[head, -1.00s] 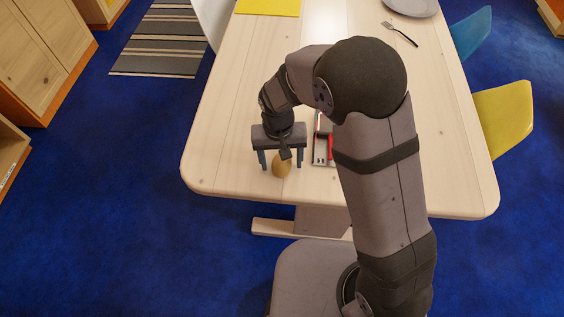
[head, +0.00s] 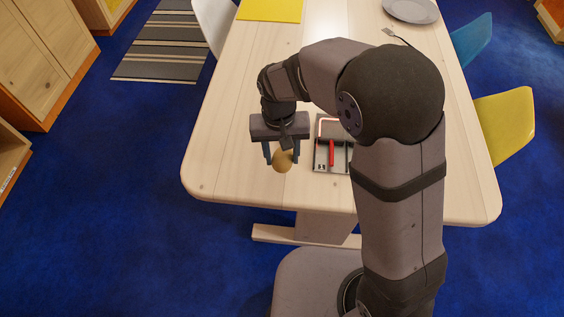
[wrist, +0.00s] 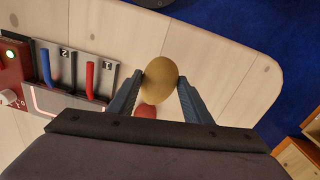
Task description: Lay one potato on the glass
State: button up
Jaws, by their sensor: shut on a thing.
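My gripper (head: 281,155) is shut on a tan, rounded potato (head: 283,162) near the front left part of the table. In the wrist view the potato (wrist: 159,82) sits between the two fingertips, touched on both sides. A device (head: 320,155) lies to the right of the gripper in the head view, with a lit outline (head: 321,125) at its back that may frame the glass; my arm covers part of it. In the wrist view it shows a blue handle (wrist: 46,68) and a red handle (wrist: 90,80) on numbered grey panels.
A reddish round thing (wrist: 145,111) shows partly behind the potato; I cannot tell what it is. A grey plate (head: 411,10), a fork (head: 398,37) and a yellow mat (head: 270,9) lie at the table's far end. The tabletop left of the gripper is clear.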

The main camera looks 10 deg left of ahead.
aim_at(285, 155)
jog(key=shift+r, duration=2.1)
jog(key=shift+d, duration=0.1)
jog(key=shift+w+d+r, duration=0.15)
jog(key=shift+d, duration=0.05)
jog(key=w+d+r+m+p, duration=0.2)
jog(key=w+d+m+p, duration=0.1)
jog(key=w+d, duration=0.3)
jog(key=w+d+r+m+p, duration=0.2)
jog(key=w+d+m, duration=0.3)
jog(key=w, duration=0.3)
jog(key=shift+w+d+r+m+p, duration=0.35)
jog(key=shift+d+p, duration=0.2)
jog(key=shift+d, duration=0.3)
jog(key=shift+w, duration=0.1)
jog(key=shift+f+p, duration=1.25)
jog(key=shift+f, duration=3.75)
